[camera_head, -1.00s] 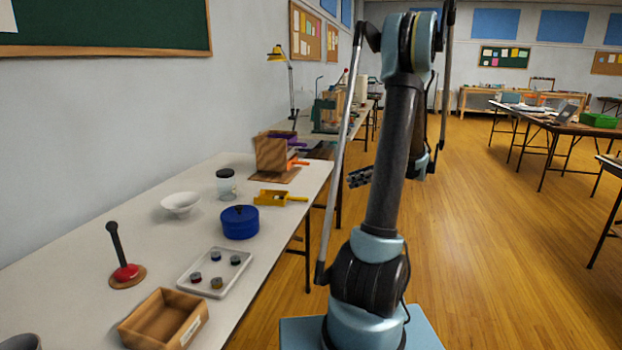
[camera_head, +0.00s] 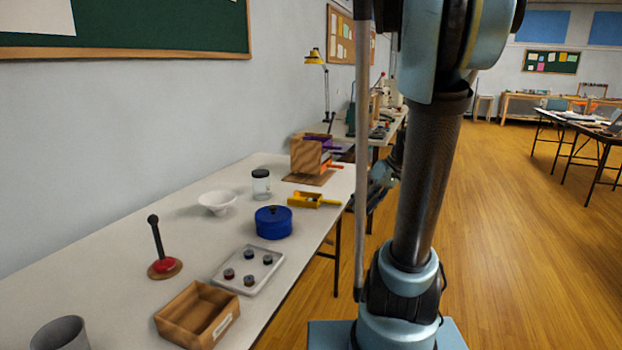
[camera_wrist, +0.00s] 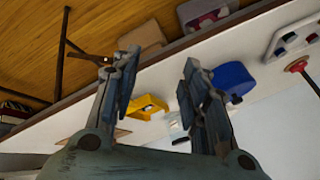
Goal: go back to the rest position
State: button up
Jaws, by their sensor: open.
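My gripper (camera_wrist: 160,64) shows in the wrist view with its two fingers apart and nothing between the tips. In the head view the gripper (camera_head: 372,192) is partly hidden behind my own arm, beyond the right edge of the near table (camera_head: 120,235). It appears apart from the things on that table.
The wooden floor (camera_head: 510,250) at right is open.

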jog(key=s+d+f+m+h, duration=0.1)
jog(key=s+f+m+h, duration=0.1)
jog(key=s, duration=0.6)
jog(key=s+d+f+m+h, duration=0.1)
jog(key=s+f+m+h, duration=0.2)
jog(key=s, duration=0.6)
notch_tip(320, 180, down, 3)
jog(key=shift+d+r+m+h, duration=0.2)
jog(key=shift+m+h, duration=0.1)
jog(key=shift+h, duration=0.3)
